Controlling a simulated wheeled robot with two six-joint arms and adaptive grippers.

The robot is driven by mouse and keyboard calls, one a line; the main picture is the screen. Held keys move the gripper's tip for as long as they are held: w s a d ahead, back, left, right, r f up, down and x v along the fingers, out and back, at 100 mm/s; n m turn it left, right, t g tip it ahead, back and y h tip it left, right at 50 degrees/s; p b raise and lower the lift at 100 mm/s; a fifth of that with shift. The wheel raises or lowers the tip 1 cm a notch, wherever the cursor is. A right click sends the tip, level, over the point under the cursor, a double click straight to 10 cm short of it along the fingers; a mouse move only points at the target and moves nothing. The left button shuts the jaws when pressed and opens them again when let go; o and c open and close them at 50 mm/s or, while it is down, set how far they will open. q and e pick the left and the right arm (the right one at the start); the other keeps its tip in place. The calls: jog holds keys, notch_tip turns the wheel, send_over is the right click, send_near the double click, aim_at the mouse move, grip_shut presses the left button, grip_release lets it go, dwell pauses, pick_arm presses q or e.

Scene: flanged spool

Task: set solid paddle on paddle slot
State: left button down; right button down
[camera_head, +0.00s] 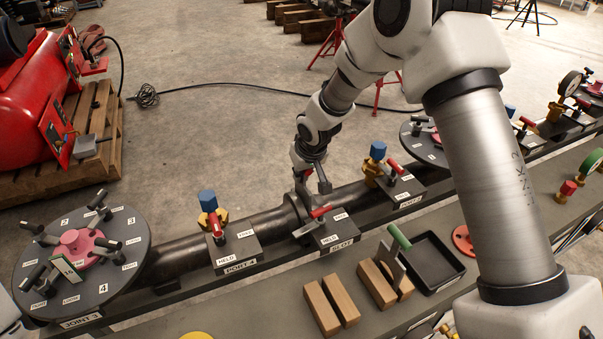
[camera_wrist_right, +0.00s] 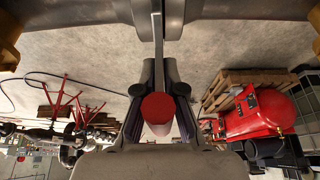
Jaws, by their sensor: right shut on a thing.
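My right gripper (camera_head: 311,182) is shut over the pipe flanges (camera_head: 294,208) at the paddle slot, behind the black block labelled SLOT (camera_head: 330,232). In the right wrist view a red round handle (camera_wrist_right: 157,108) sits between its fingers, and a thin grey plate (camera_wrist_right: 157,35) runs on from it towards the pipe. This is the solid paddle. In the head view the paddle is mostly hidden by the gripper, and I cannot tell how deep its plate sits in the slot. My left gripper is not in view.
A green-handled paddle (camera_head: 398,237) stands between wooden blocks (camera_head: 377,285) beside a black tray (camera_head: 433,262). The SLOT block carries a red lever (camera_head: 320,211). Blue-capped valves (camera_head: 208,201) flank the slot. A round disc with clamps (camera_head: 118,255) lies left.

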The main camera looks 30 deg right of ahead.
aim_at(310, 172)
jog(key=shift+w+f+b, duration=0.1)
jog(key=shift+f+b, duration=1.65)
jog(key=shift+f, duration=0.3)
jog(key=c, duration=1.2)
grip_release()
jog(key=v, duration=1.2)
